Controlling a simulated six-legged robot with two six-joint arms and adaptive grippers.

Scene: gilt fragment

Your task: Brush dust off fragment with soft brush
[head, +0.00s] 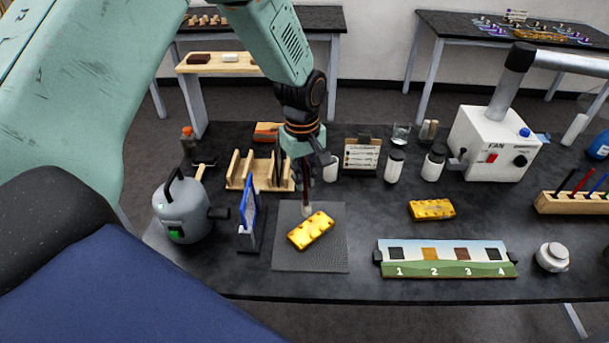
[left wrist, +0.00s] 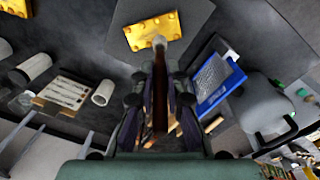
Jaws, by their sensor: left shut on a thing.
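A yellow-gold fragment (head: 311,231) lies on a grey mat (head: 310,264) on the dark bench. My left gripper (head: 303,178) is above the mat's far edge, shut on a brush (head: 306,203) that points down, its handle dark red-brown. The brush's pale tip is at the fragment's far edge; I cannot tell whether it touches. In the left wrist view the brush (left wrist: 160,75) runs from between the fingers to the fragment (left wrist: 153,31). A second yellow fragment (head: 432,209) lies on the bare bench to the right. My right gripper is not in view.
A blue-framed panel (head: 249,205) stands left of the mat, near a grey canister (head: 183,210). A wooden rack (head: 260,172), white bottles (head: 394,166) and a clipboard (head: 362,155) stand behind. A numbered strip (head: 446,257) and a white fan box (head: 494,145) are right.

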